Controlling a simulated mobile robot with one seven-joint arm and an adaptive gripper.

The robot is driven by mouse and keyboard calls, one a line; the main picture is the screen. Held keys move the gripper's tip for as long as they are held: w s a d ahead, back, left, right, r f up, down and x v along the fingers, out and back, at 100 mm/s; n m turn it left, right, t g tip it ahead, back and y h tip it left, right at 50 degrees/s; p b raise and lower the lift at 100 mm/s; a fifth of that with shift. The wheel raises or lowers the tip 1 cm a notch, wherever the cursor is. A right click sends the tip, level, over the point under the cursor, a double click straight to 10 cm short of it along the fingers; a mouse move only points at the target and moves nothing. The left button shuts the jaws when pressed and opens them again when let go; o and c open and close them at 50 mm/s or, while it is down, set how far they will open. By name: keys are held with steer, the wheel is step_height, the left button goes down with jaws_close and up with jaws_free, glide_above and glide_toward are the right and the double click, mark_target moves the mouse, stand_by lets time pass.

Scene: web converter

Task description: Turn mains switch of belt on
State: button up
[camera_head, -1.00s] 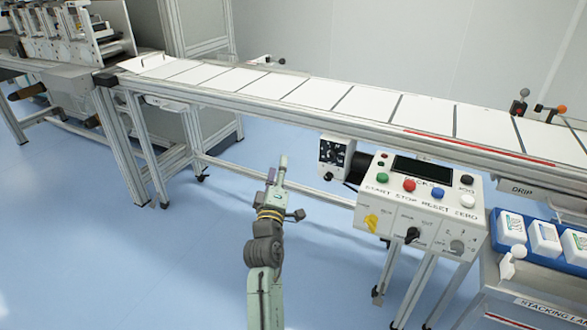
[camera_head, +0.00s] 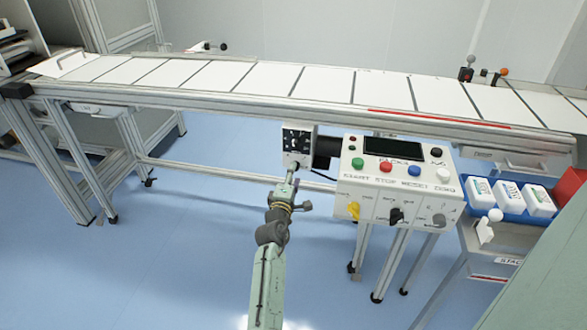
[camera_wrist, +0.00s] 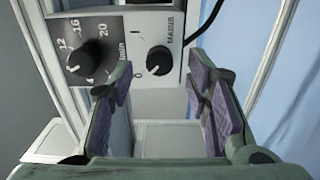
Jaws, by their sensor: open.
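The mains switch (camera_wrist: 158,60) is a black round knob on a grey box, labelled MAINS, with 0 at lower left and I above. Its white mark appears to point lower left, towards 0. The box (camera_head: 297,142) hangs under the belt (camera_head: 265,79) in the head view. My gripper (camera_wrist: 160,88) is open and empty, with one purple-padded finger on each side below the knob in the wrist view. The fingers appear short of the knob, not touching it. In the head view my gripper (camera_head: 291,175) is at the box's lower edge.
A larger numbered dial (camera_wrist: 87,57) sits left of the switch, close to my left finger. A black cable (camera_wrist: 208,25) runs on the right. A button panel (camera_head: 398,180) stands right of the box. A blue tray (camera_head: 511,215) with white containers is farther right.

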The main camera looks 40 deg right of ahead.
steer(key=x, duration=0.3)
steer(key=shift+w+d, duration=0.1)
steer(key=shift+w, duration=0.05)
jaws_close()
stand_by(0.6)
